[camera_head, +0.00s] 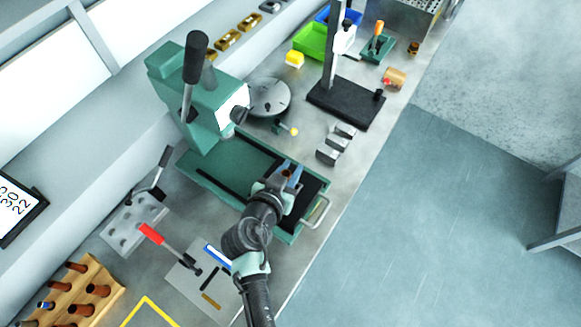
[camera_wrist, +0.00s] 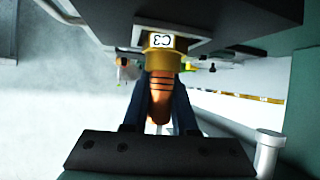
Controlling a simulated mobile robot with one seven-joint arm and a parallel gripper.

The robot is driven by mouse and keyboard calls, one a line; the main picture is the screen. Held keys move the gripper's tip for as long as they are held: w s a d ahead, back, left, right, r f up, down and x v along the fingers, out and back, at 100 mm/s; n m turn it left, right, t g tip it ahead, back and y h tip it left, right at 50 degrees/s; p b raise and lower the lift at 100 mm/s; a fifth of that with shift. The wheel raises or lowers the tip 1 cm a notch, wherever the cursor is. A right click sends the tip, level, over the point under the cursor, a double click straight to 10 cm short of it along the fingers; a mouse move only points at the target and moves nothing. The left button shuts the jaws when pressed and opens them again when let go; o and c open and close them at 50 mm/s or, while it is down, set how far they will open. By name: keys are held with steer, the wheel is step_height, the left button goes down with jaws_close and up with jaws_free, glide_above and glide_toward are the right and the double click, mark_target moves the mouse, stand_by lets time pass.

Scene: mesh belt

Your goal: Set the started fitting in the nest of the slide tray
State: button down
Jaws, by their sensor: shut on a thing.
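The started fitting (camera_wrist: 161,85) has a ribbed copper-orange body and a brass collar marked C3. My gripper (camera_wrist: 158,100) is shut on its body, with a dark blue finger on each side. The collar end meets or overlaps a pale square-edged recess, apparently the nest (camera_wrist: 195,44), in the dark slide tray (camera_wrist: 250,12). I cannot tell whether the collar is seated or just short of it. In the head view my gripper (camera_head: 290,176) is over the front part of the slide tray (camera_head: 312,190), where the fitting is mostly hidden by the gripper.
The green press (camera_head: 205,110) with a black-handled lever stands behind the tray. A pale handle (camera_head: 319,213) sticks out at the tray's front. Grey blocks (camera_head: 335,145) lie to the right.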

steer(key=shift+f, duration=0.1)
steer(key=c, duration=0.7)
jaws_free()
steer(key=shift+r, duration=0.25)
steer(key=shift+s+a, duration=0.15)
steer(key=shift+s, duration=0.15)
steer(key=b+v, duration=0.2)
steer(key=v, duration=0.9)
steer(key=shift+s+r, duration=0.1)
